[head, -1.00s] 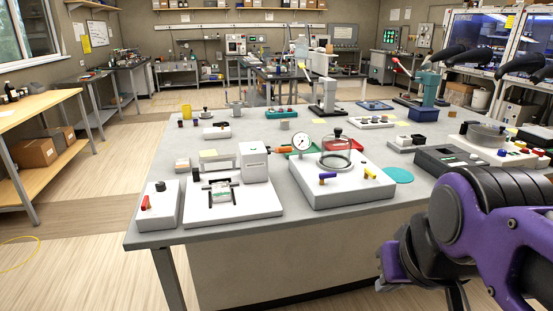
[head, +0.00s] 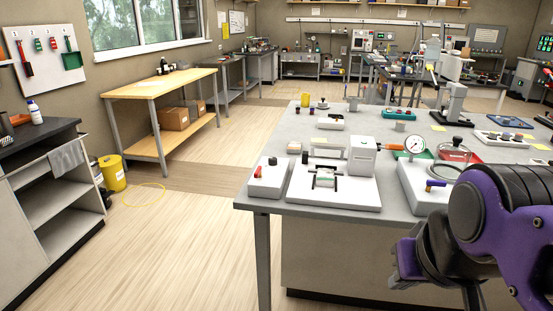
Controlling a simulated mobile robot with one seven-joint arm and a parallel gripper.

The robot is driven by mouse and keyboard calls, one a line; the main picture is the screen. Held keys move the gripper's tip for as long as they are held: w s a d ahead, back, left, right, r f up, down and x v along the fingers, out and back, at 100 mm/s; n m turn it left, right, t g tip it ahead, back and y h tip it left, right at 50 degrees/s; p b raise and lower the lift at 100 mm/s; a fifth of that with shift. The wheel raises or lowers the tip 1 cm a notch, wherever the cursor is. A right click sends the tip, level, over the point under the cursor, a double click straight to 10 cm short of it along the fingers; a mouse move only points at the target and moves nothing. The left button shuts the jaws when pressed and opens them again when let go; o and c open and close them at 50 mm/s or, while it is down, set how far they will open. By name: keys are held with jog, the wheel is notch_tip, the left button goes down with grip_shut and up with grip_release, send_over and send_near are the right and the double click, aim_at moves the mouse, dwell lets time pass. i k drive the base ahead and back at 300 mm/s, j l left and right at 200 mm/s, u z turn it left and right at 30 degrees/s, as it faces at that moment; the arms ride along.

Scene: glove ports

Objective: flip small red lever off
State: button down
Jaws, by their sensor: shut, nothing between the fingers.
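The small red lever (head: 258,172) sits on a white box (head: 268,184) at the near left corner of the grey bench. A black knob (head: 272,161) stands behind it on the same box. The lever is small in view, and I cannot tell its exact setting. My gripper (head: 404,268) is at the lower right, in front of the bench edge and well to the right of the lever. It is shut and empty, seen partly from behind my purple arm. It touches nothing that I can see.
A white fixture plate (head: 345,193) with a block lies just right of the lever box. A pressure gauge (head: 415,145) and a white unit (head: 416,189) stand further right, partly behind my arm.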

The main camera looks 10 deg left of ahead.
aim_at(258, 172)
jog(key=u, duration=0.65)
jog(key=i+j, duration=0.2)
jog(key=i, duration=0.15)
jog(key=z, duration=0.05)
